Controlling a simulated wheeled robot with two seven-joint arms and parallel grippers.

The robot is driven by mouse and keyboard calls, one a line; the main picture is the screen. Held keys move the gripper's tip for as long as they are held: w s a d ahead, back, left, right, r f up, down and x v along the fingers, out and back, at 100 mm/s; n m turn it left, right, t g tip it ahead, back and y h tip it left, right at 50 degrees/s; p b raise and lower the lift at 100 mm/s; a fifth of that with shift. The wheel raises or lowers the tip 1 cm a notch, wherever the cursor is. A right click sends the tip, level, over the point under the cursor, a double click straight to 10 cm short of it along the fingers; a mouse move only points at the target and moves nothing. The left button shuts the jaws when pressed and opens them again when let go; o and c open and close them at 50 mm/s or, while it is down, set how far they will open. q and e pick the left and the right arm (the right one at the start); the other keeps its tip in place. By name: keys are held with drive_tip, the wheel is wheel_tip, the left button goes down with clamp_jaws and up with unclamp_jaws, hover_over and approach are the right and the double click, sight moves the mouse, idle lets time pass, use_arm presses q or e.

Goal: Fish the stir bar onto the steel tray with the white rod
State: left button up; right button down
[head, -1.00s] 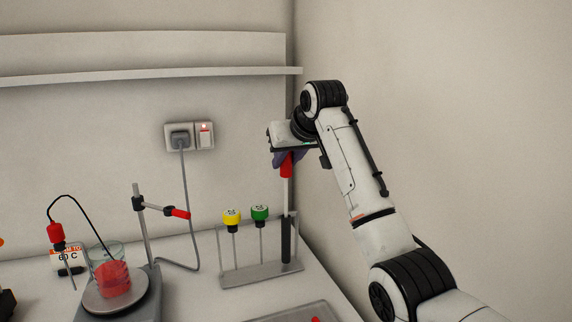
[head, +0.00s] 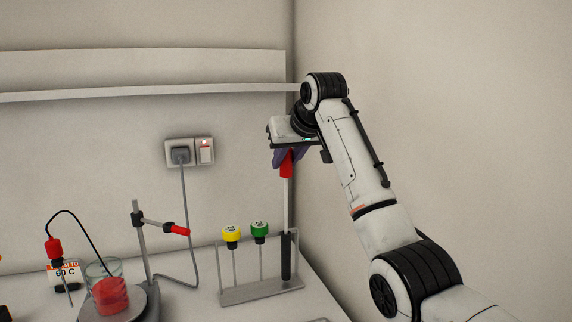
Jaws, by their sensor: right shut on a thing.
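My right gripper (head: 288,152) is shut on the red top of the white rod (head: 287,205), which stands upright. The rod's lower end is hidden in a dark sleeve (head: 287,258) at the right end of the rack (head: 262,293). A glass beaker (head: 104,271) with red liquid stands on a hotplate stirrer (head: 141,303) at lower left. The stir bar cannot be made out. Only a sliver of what looks like the steel tray (head: 319,320) shows at the bottom edge. My left gripper is out of view.
Yellow-topped (head: 231,233) and green-topped (head: 260,230) rods stand in the rack left of the white rod. A clamp stand (head: 143,240) rises by the beaker, with a red-handled probe (head: 54,248) beside it. A wall shelf (head: 150,92) runs behind; the side wall is close right.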

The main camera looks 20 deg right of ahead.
drive_tip(key=shift+r, duration=2.85)
